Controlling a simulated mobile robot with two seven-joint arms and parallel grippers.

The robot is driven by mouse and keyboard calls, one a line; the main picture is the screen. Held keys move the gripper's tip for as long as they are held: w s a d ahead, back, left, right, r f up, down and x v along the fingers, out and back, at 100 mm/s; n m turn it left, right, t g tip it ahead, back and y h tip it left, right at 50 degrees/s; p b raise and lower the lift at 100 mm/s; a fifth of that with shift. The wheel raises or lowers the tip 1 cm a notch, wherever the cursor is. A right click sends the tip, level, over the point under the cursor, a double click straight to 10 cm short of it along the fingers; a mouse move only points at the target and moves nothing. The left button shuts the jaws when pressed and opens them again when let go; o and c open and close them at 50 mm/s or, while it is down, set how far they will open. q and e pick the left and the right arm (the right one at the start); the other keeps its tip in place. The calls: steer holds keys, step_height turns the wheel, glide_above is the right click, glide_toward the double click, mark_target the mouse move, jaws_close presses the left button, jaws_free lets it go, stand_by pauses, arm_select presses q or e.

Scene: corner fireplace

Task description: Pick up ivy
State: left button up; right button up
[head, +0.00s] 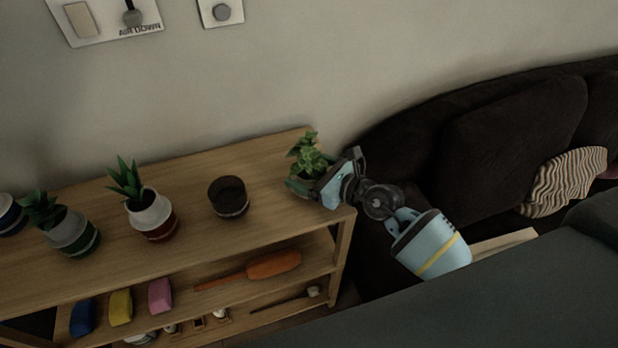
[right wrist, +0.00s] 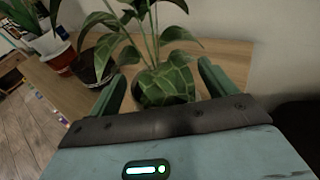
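My right gripper (head: 312,181) reaches in from the right. Its fingers are spread on either side of the pot (right wrist: 162,70), and a gap shows beside the pot. The pot is partly hidden by the gripper in the head view. My left gripper is not in view.
A dark empty cup (head: 228,197) stands left of the ivy. Two spiky plants, one in a white and red pot (head: 151,216), stand further left. A wall is behind the shelf, and a dark sofa (head: 515,130) is at the right. Lower shelves hold colored blocks and an orange duster (head: 273,265).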

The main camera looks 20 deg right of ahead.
mark_target(307, 160)
steer(key=c, duration=0.8)
steer(key=shift+o, duration=0.2)
steer(key=shift+r, duration=0.1)
steer(key=shift+r, duration=0.55)
steer(key=r, duration=0.1)
steer(key=r+p, duration=0.1)
steer(key=r, duration=0.1)
steer(key=shift+s+a+p, duration=0.2)
steer(key=shift+a+p, duration=0.05)
steer(key=shift+p, duration=0.15)
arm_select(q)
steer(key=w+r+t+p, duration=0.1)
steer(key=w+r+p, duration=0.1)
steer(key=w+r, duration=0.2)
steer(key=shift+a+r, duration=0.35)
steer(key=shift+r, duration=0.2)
arm_select(e)
steer(key=s+a, duration=0.9)
steer(key=s, duration=0.3)
steer(key=shift+s+r, duration=0.3)
steer(key=shift+r, duration=0.1)
